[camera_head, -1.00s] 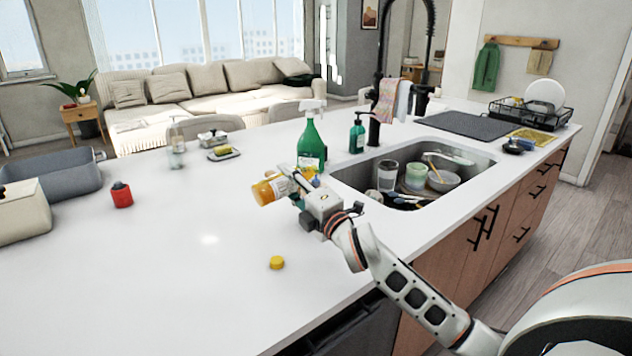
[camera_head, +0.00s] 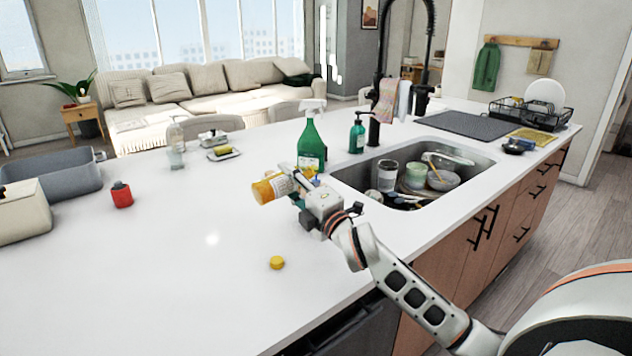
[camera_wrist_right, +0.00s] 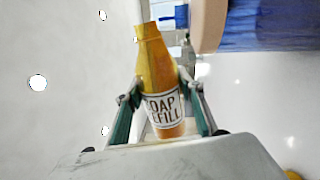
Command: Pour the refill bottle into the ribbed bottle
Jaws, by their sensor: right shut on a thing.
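The refill bottle (camera_head: 264,191) is orange with a white label. My right gripper (camera_head: 297,184) is shut on it and holds it tilted well over above the counter, its orange end to the left. In the right wrist view the refill bottle (camera_wrist_right: 155,60) lies between the two fingers (camera_wrist_right: 162,112), its narrow neck pointing away from the palm and its "SOAP REFILL" label facing the camera. A clear pump bottle (camera_head: 177,150) stands upright further back on the left, apart from the gripper; it may be the ribbed bottle, but ribs are too small to tell. My left gripper is not in view.
A yellow cap (camera_head: 277,263) lies on the counter in front. A green spray bottle (camera_head: 311,148) stands close behind my gripper. The sink (camera_head: 345,178) with dishes is to the right. A red container (camera_head: 122,196) and grey bin (camera_head: 60,180) stand left. The front-left counter is clear.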

